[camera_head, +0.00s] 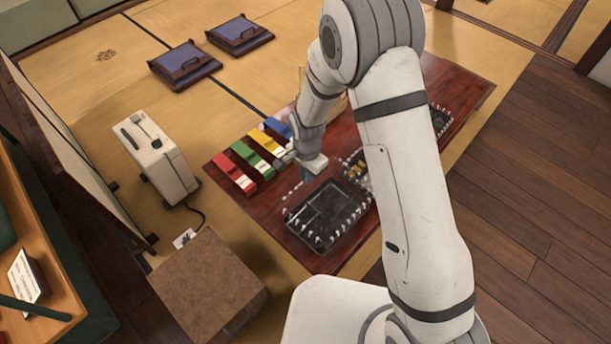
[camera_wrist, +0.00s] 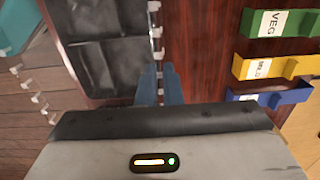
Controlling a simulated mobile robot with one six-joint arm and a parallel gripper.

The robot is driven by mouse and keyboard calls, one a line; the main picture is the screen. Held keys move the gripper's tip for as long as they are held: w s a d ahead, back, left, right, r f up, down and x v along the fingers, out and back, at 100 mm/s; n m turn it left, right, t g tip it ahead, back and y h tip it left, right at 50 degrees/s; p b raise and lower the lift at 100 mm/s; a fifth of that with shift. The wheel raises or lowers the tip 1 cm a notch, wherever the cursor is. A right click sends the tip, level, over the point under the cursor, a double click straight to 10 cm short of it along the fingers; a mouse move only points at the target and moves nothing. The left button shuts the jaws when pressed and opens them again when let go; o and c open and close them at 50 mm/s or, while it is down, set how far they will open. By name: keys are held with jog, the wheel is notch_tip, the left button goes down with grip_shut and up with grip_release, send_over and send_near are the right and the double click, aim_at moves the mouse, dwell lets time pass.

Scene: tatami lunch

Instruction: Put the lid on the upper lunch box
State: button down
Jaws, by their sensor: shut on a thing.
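My gripper (camera_head: 308,176) is at the far edge of a black compartmented lunch box (camera_head: 322,212) near the table's front end. In the wrist view its two blue fingers (camera_wrist: 158,84) are close together on the clear edge of a lid. The lid is see-through; mainly its white edge tabs (camera_wrist: 155,30) show, some seen against the floor at left. It appears to lie over the black box (camera_wrist: 105,65), whose compartments look empty. I cannot tell whether it touches the rim. Another box with yellow food (camera_head: 355,165) is partly behind my arm, and a further dark box (camera_head: 439,120) stands farther right.
Red, green, yellow and blue labelled bins (camera_head: 258,158) line the left edge of the dark wooden table (camera_head: 470,88). A brown box (camera_head: 207,285) and a white appliance (camera_head: 155,160) stand left of it. Floor cushions (camera_head: 185,64) lie behind. My arm hides much of the table.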

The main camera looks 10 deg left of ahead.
aim_at(306, 187)
jog(key=shift+f+b, duration=1.95)
jog(key=shift+f, duration=1)
jog(key=shift+s+a+f, duration=0.1)
jog(key=shift+s+f, duration=0.05)
jog(key=shift+s, duration=0.05)
jog(key=shift+f+b, duration=0.8)
jog(key=shift+f, duration=0.3)
dwell(0.6)
dwell(0.3)
jog(key=c, duration=0.9)
grip_release()
jog(key=shift+c, duration=0.2)
jog(key=shift+r, duration=0.1)
jog(key=shift+s+r+p, duration=0.1)
jog(key=shift+r+p, duration=2.65)
jog(key=shift+r, duration=1.15)
jog(key=shift+c, duration=0.5)
